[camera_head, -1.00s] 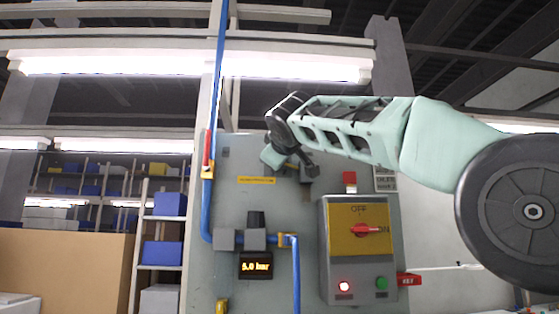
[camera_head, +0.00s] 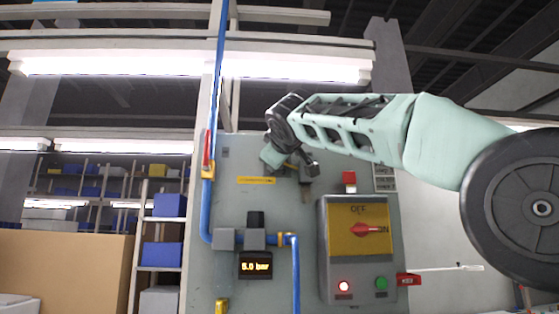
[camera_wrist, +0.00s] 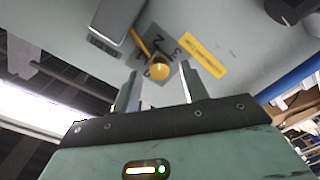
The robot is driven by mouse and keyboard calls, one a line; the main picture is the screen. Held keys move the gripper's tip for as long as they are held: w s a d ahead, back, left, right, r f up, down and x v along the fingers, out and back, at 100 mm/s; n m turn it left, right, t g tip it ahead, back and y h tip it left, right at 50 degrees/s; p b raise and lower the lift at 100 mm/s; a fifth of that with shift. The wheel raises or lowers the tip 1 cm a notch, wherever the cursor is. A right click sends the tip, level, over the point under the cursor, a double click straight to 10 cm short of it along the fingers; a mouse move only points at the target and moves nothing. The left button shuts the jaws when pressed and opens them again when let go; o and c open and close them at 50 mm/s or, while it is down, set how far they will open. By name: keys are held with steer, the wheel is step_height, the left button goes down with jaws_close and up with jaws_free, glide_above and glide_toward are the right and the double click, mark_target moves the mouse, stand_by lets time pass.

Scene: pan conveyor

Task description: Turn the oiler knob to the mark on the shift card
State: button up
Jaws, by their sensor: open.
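The oiler knob (camera_wrist: 160,71) shows in the wrist view as a round orange-yellow knob on a grey dial plate with dark numerals, including 2 and 3. A thin yellow bar (camera_wrist: 138,40) lies on the plate above it. My gripper (camera_wrist: 159,76) is open, with one finger on each side of the knob; I cannot tell whether they touch it. In the head view my gripper (camera_head: 307,172) is at the upper part of the grey panel and hides the knob. A pale card (camera_head: 386,180) with dark lines hangs at the panel's upper right; its text is unreadable.
A switch box (camera_head: 360,250) with a red rotary handle stands right of a pressure display (camera_head: 256,266) reading 5.0 bar. A blue pipe (camera_head: 222,80) runs down the panel's left side. A yellow label (camera_head: 256,181) is left of my gripper.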

steer(key=s+b, duration=0.6)
steer(key=s, duration=1)
steer(key=shift+s+d+r, duration=0.3)
steer(key=shift+s+d, duration=0.05)
steer(key=shift+f, duration=0.1)
steer(key=s+a+f+g+y+p, duration=0.1)
steer(key=f+g+p, duration=0.15)
steer(key=f, duration=0.85)
steer(key=s+a+f+n+g+p, duration=0.15)
steer(key=f+g, duration=0.25)
steer(key=f, duration=0.6)
steer(key=s+a+f+g+y+p, duration=0.1)
steer(key=s+a+f+g+p, duration=0.15)
steer(key=f, duration=0.85)
steer(key=s+d+f+m+g+p, duration=0.1)
steer(key=s+d+f+g, duration=0.2)
steer(key=s+f, duration=0.4)
steer(key=s+d+f+m+g+h+p, duration=0.1)
steer(key=s+d+f+m+g, duration=0.1)
steer(key=s+d+f, duration=0.3)
steer(key=s+d+f+m+g+h+p, duration=0.1)
steer(key=s+d+f+g, duration=0.2)
steer(key=s+f, duration=0.6)
steer(key=shift+d+f+g+p, duration=0.3)
steer(key=shift+d+f, duration=0.05)
steer(key=shift+d, duration=0.65)
steer(key=shift+m, duration=0.25)
